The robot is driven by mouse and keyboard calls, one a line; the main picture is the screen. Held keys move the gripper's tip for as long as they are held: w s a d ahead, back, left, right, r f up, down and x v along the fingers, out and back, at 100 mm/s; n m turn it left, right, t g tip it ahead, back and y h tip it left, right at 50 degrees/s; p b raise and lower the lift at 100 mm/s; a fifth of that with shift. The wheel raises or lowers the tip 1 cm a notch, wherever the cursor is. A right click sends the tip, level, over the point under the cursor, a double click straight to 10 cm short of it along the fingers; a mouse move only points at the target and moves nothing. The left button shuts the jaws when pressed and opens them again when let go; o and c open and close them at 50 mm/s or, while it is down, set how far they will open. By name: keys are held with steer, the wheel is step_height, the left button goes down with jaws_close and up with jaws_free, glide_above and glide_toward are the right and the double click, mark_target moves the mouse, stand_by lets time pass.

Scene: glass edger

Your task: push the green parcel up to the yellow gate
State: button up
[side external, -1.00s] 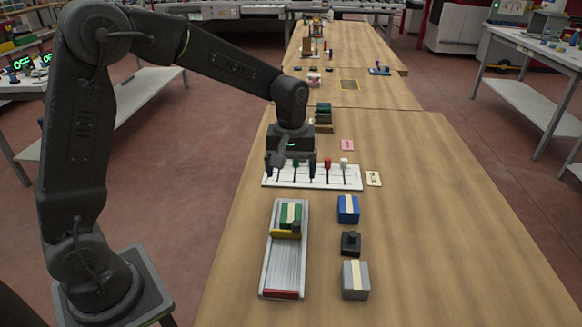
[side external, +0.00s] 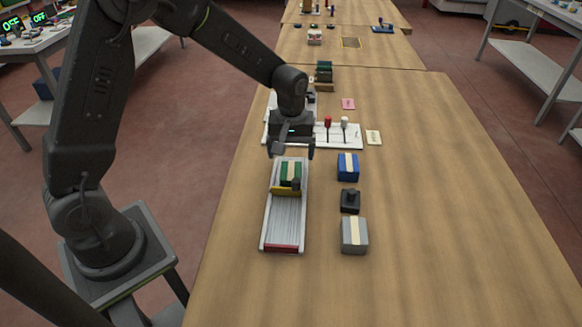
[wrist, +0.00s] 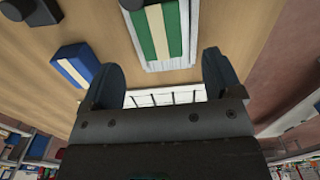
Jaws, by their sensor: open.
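The green parcel (side external: 284,172), with a cream stripe, sits near the far end of a long white channel (side external: 284,225). The yellow gate (side external: 284,191) crosses the channel on the parcel's near side, with a dark knob at its right end. I cannot tell whether parcel and gate touch. My gripper (side external: 291,151) is open and empty, pointing down at the channel's far end, just behind the parcel. In the wrist view, the parcel (wrist: 174,28) is ahead of the gap between my spread fingers (wrist: 162,72). The gate is not clear there.
Right of the channel stand a blue box (side external: 348,167), a black knobbed block (side external: 350,201) and a grey box (side external: 354,236). A white rack (side external: 350,137) with coloured-handled tools is behind, partly hidden by my gripper. The channel's near end has a red bar (side external: 282,249).

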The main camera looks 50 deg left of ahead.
mark_target(291, 169)
step_height(291, 169, down, 7)
steer(key=shift+r, duration=0.2)
stand_by(0.3)
steer(key=c, duration=1.1)
steer(key=o, duration=1.1)
steer(key=shift+r, duration=0.1)
step_height(291, 169, up, 14)
